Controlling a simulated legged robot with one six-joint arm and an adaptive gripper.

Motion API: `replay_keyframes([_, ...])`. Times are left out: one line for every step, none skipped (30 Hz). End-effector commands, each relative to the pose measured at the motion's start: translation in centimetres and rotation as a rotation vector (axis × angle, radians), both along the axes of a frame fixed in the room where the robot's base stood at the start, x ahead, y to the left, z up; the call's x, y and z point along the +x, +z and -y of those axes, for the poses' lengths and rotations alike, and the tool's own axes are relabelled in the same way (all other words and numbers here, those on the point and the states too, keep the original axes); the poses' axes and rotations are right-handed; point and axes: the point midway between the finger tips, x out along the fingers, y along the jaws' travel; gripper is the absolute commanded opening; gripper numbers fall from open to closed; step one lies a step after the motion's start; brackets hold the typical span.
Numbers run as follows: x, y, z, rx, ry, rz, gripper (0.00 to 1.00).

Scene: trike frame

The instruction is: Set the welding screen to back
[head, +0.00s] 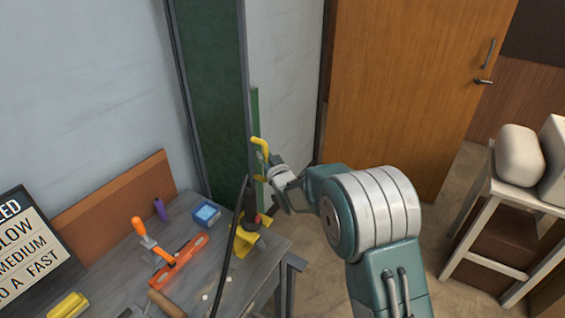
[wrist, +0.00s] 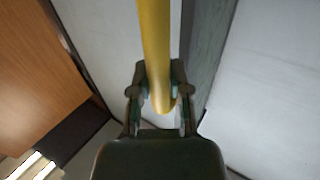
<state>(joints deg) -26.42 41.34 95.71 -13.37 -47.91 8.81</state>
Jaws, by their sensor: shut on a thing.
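The welding screen (head: 208,85) is a tall dark green panel in a grey frame, standing against the pale wall behind the bench. A yellow handle (head: 260,144) sticks out by its right edge, beside a narrow green strip. My gripper (head: 266,168) is at this handle. In the wrist view the yellow handle (wrist: 156,50) runs down between the two fingers of my gripper (wrist: 160,92), which is shut on it. A green upright edge (wrist: 207,55) shows behind the handle.
A wooden door (head: 400,80) stands behind. A pale stand (head: 500,215) is at right. Floor shows between.

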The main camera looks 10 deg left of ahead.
Motion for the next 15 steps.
replay_keyframes([0.2, -0.07, -0.57, -0.001, 0.001, -0.001, 0.0])
replay_keyframes([0.29, -0.04, -0.81, -0.001, 0.001, 0.001, 0.0])
replay_keyframes([0.39, 0.0, -1.08, 0.0, 0.001, 0.001, 0.0])
replay_keyframes([0.45, 0.0, -1.24, -0.001, 0.001, 0.001, 0.0])
replay_keyframes([0.49, -0.03, -1.36, -0.001, 0.0, 0.001, 0.0])
replay_keyframes([0.54, -0.05, -1.46, -0.001, 0.0, -0.001, 0.0])
replay_keyframes([0.56, -0.06, -1.52, -0.001, 0.0, -0.001, 0.0])
replay_keyframes([0.58, -0.06, -1.56, -0.001, 0.0, -0.001, 0.0])
replay_keyframes([0.6, -0.06, -1.57, -0.001, 0.0, -0.002, 0.0])
replay_keyframes([0.6, -0.06, -1.57, -0.001, -0.001, -0.002, 0.0])
replay_keyframes([0.6, -0.05, -1.55, -0.001, -0.001, -0.002, 0.0])
replay_keyframes([0.6, -0.05, -1.55, -0.001, -0.001, -0.002, 0.0])
replay_keyframes([0.59, -0.05, -1.54, -0.001, -0.001, -0.002, 0.0])
replay_keyframes([0.59, -0.06, -1.54, -0.001, -0.001, -0.002, 0.0])
replay_keyframes([0.59, -0.05, -1.54, -0.001, -0.001, -0.002, 0.0])
